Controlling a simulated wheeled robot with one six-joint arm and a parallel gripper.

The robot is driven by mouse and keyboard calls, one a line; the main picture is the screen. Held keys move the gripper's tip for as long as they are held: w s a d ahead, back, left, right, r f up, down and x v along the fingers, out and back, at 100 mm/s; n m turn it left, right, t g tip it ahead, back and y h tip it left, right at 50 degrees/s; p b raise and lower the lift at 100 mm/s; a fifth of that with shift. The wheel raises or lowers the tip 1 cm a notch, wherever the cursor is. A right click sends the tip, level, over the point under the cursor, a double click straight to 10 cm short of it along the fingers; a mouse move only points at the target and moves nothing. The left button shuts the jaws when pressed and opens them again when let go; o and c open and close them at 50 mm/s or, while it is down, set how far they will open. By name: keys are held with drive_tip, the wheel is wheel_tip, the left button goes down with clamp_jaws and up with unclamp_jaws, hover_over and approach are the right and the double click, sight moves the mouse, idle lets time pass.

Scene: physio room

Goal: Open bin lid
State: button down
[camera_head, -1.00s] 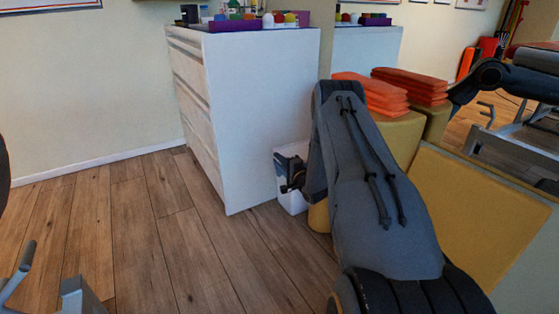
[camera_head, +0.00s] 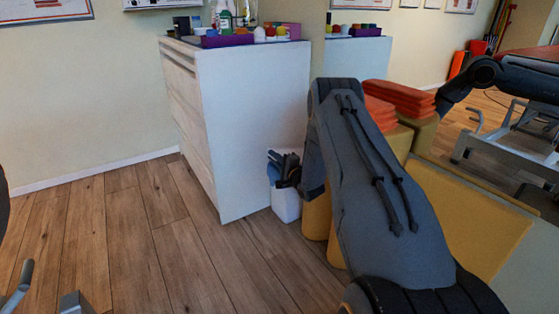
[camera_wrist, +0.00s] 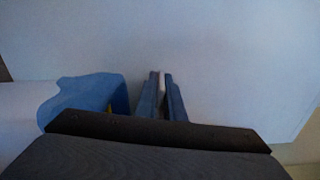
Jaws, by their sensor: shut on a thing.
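A small white bin (camera_head: 286,206) stands on the floor by the right side of the white cabinet in the head view. Blue and dark parts stick up above its rim, and I take the blue part to be the bin lid (camera_wrist: 85,93), which seems raised. My gripper (camera_head: 287,170) is at the bin's top, small and partly behind my arm. In the wrist view my gripper's fingers (camera_wrist: 161,97) are close together on a thin pale edge, just right of the blue part. How that edge joins the lid is hidden.
The white cabinet (camera_head: 256,130) stands close behind and left of the bin. Yellow padded furniture (camera_head: 465,215) and orange pads (camera_head: 400,98) are to the right, near my arm. The wooden floor (camera_head: 130,235) at left is clear.

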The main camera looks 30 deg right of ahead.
drive_tip(key=shift+s+d+r, duration=0.1)
drive_tip(key=shift+d, duration=0.2)
drive_tip(key=c, duration=1.9)
unclamp_jaws()
drive_tip(key=shift+s+d+p, duration=0.2)
drive_tip(key=shift+s+p, duration=1.4)
drive_tip(key=shift+s, duration=2.25)
